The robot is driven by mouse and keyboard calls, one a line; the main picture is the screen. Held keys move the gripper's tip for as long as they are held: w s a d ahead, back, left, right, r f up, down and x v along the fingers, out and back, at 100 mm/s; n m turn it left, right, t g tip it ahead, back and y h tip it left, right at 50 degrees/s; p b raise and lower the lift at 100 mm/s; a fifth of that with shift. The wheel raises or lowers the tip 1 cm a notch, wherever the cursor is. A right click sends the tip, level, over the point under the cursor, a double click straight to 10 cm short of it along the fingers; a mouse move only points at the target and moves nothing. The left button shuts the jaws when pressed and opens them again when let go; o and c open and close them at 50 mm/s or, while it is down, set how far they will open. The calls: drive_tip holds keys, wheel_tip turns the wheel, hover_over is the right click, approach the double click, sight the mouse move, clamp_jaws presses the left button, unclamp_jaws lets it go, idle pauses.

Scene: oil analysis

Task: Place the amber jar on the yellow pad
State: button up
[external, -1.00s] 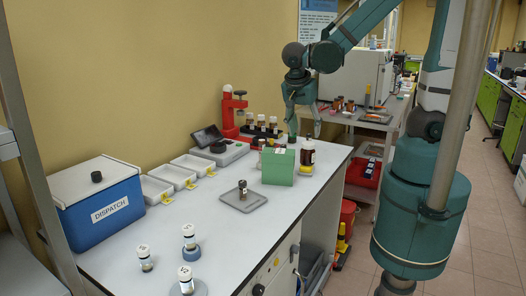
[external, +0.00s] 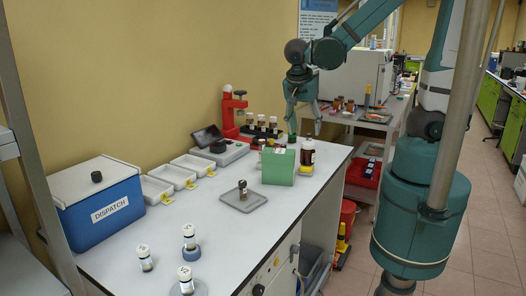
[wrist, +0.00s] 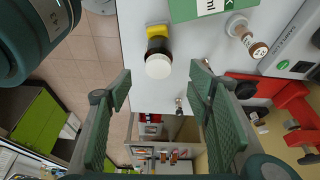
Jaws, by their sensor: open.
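The amber jar (external: 307,157), dark brown with a white cap and pale label, stands upright near the bench's right end. In the wrist view the amber jar (wrist: 158,62) shows its cap, ahead of the fingertips. Yellow, seemingly the yellow pad (external: 303,169), shows at its base, and also in the wrist view (wrist: 157,30). I cannot tell whether the jar rests fully on it. My gripper (external: 305,127) is open and empty, above and behind the jar, apart from it. In the wrist view my gripper (wrist: 161,84) has its fingers spread wide.
A green box (external: 279,167) stands close left of the jar. A red stand (external: 230,112) and several capped vials (external: 262,124) are behind it. A small vial (external: 242,188) stands on a grey plate. The blue dispatch box (external: 97,207) is far left. The bench's middle is mostly clear.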

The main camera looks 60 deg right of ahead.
wheel_tip(320, 180, up, 13)
drive_tip(key=s+d+n+t+y, duration=0.1)
drive_tip(key=n+t+y, duration=0.3)
drive_tip(key=n, duration=1.3)
drive_tip(key=d+t, duration=0.1)
drive_tip(key=t, duration=0.2)
drive_tip(key=shift+s+d+f, duration=0.15)
drive_tip(key=shift+d+f, duration=0.05)
